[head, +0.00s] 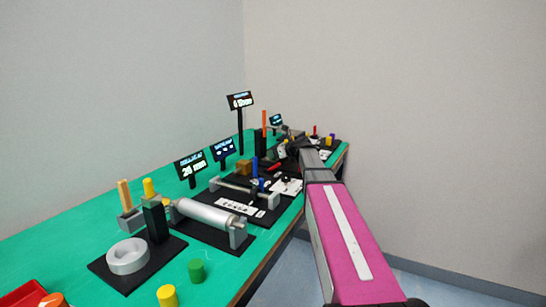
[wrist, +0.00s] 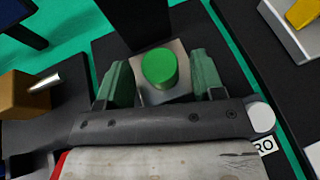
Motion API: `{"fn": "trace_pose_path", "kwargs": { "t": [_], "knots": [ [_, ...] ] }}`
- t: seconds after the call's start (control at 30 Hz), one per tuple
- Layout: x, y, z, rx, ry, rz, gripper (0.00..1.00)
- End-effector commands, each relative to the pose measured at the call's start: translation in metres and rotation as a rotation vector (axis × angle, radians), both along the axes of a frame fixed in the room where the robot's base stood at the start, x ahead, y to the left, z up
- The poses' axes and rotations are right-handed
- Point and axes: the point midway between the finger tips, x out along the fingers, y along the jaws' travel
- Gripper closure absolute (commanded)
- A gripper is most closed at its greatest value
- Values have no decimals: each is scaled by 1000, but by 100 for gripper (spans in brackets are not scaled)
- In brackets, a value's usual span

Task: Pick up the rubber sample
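A green cylinder (wrist: 158,68) stands on a small light grey block (wrist: 181,62) in the wrist view, and it may be the rubber sample; no label on it can be read. My gripper (wrist: 161,80) is open, with one green finger on each side of the cylinder. A gap shows between each finger and the cylinder, so it is not held. In the head view my arm reaches to the far end of the bench, and my gripper and the piece there are too small and covered to make out.
A tan block (wrist: 24,94) is left of my gripper in the wrist view, and a yellow piece (wrist: 303,12) is at the upper right. In the head view a metal roller (head: 210,216), a grey ring (head: 128,256) and a loose green cylinder (head: 197,270) are on the nearer bench.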

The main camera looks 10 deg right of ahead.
Motion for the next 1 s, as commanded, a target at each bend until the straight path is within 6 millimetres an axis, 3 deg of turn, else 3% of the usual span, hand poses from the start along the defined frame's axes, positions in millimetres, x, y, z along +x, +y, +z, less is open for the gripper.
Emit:
{"fn": "trace_pose_path", "kwargs": {
  "t": [0.03, 0.13, 0.63, 0.87, 1.0],
  "knots": [
    [0, 0, 0, 0, 0, 0, 56],
    [0, 0, 0, 0, 0, 0, 86],
    [0, 0, 9, 1, -1, 0, 91],
    [0, 0, 40, -1, -1, 2, 91],
    [-26, 23, 59, -2, 0, 4, 91]
  ]
}}
